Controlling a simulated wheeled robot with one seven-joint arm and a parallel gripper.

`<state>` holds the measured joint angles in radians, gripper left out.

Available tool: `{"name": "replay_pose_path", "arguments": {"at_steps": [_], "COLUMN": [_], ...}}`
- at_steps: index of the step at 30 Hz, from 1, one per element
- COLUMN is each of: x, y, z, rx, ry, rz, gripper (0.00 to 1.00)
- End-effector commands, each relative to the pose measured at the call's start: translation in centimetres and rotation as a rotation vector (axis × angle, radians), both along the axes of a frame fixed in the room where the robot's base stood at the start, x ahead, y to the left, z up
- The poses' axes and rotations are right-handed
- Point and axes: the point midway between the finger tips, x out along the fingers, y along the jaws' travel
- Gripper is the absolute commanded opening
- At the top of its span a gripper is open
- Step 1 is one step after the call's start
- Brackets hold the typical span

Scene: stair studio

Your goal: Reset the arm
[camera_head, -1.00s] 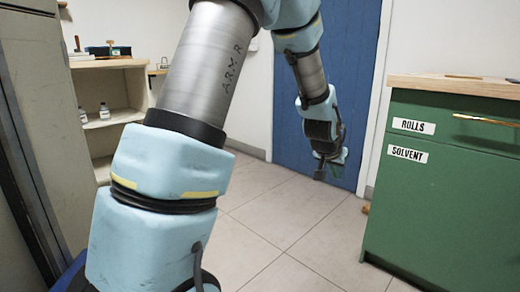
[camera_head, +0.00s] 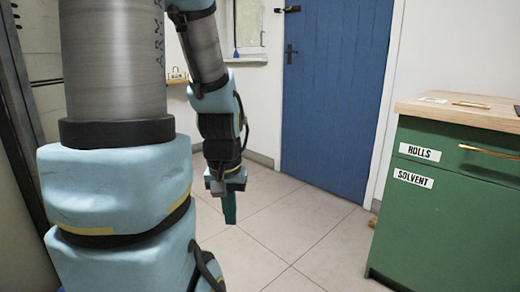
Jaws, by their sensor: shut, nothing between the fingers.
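My arm fills the left and middle of the head view, with its thick lower links close to the camera. The forearm hangs down past the upper links. My gripper (camera_head: 229,208) is at its end, pointing down over the tiled floor, with dark green fingers. The fingers are together and nothing shows between them. The gripper is apart from all furniture.
A green cabinet (camera_head: 455,218) with a wooden top and labels "ROLLS" and "SOLVENT" stands at the right. A blue door (camera_head: 335,95) is at the back. A pale locker is at the left edge. The tiled floor (camera_head: 295,225) between is clear.

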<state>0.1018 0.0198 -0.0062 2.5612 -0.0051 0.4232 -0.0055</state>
Motion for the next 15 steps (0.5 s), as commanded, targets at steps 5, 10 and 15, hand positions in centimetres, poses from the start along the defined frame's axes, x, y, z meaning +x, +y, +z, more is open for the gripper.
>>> {"name": "replay_pose_path", "arguments": {"at_steps": [5,10,15], "x": [0.0,0.1,0.1], "y": [0.0,0.0,0.0], "z": [7.3,12.5,17.7], "rx": [0.000,0.000,0.000], "ry": [-0.001,-0.001,-0.001], "rz": [-0.001,-0.001,-0.002], "gripper": [0.00,0.00,0.00]}}
